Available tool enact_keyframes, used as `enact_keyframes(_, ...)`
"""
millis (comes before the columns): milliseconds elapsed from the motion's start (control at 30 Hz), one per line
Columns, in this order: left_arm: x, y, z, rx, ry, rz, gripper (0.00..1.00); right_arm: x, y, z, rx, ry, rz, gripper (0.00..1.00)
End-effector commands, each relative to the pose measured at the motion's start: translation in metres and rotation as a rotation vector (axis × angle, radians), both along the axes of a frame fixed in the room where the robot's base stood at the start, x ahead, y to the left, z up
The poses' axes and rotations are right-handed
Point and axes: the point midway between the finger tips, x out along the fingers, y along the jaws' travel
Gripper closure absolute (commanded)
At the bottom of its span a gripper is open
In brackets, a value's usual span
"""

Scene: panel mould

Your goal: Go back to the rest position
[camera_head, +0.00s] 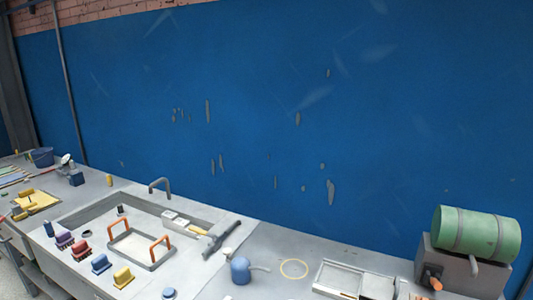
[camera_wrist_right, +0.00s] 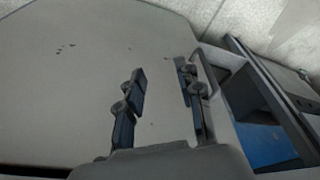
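My right gripper (camera_wrist_right: 163,75) shows in the right wrist view with its two dark fingers apart and nothing between them. It is over a plain pale surface (camera_wrist_right: 60,85) with a few dark specks. Neither gripper shows in the head view, and my left gripper is in no view. In the head view a grey workbench (camera_head: 320,252) runs along a blue wall (camera_head: 270,100). A recessed mould area (camera_head: 90,210) at the left holds a dark frame with orange handles (camera_head: 140,245).
Coloured blocks (camera_head: 123,277) stand along the bench front. A hammer-like tool (camera_head: 218,235), a blue can (camera_head: 240,270), a yellow ring (camera_head: 294,268) and a white tray (camera_head: 340,278) lie rightward. A green drum machine (camera_head: 475,235) stands far right. A dark frame (camera_wrist_right: 265,95) is right in the wrist view.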

Motion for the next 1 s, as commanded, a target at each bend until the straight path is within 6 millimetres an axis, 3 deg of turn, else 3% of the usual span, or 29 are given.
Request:
enact_keyframes(33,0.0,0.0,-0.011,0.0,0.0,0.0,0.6,-0.008,-0.001,-0.039,-0.002,0.021,0.002,0.64)
enact_keyframes(200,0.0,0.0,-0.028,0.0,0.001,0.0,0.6,-0.04,-0.006,-0.135,-0.008,0.057,0.01,0.64)
enact_keyframes(400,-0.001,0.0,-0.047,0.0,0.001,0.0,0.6,-0.098,-0.015,-0.229,-0.013,0.098,0.02,0.64)
enact_keyframes(500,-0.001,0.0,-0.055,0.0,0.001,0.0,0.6,-0.131,-0.021,-0.264,-0.016,0.117,0.024,0.64)
enact_keyframes(700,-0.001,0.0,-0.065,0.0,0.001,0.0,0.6,-0.179,-0.03,-0.3,-0.02,0.138,0.031,0.64)
enact_keyframes(833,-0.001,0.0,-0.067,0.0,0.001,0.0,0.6,-0.191,-0.033,-0.306,-0.021,0.143,0.033,0.64)
enact_keyframes(1000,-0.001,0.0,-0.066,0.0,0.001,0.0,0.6,-0.193,-0.033,-0.306,-0.021,0.143,0.034,0.64)
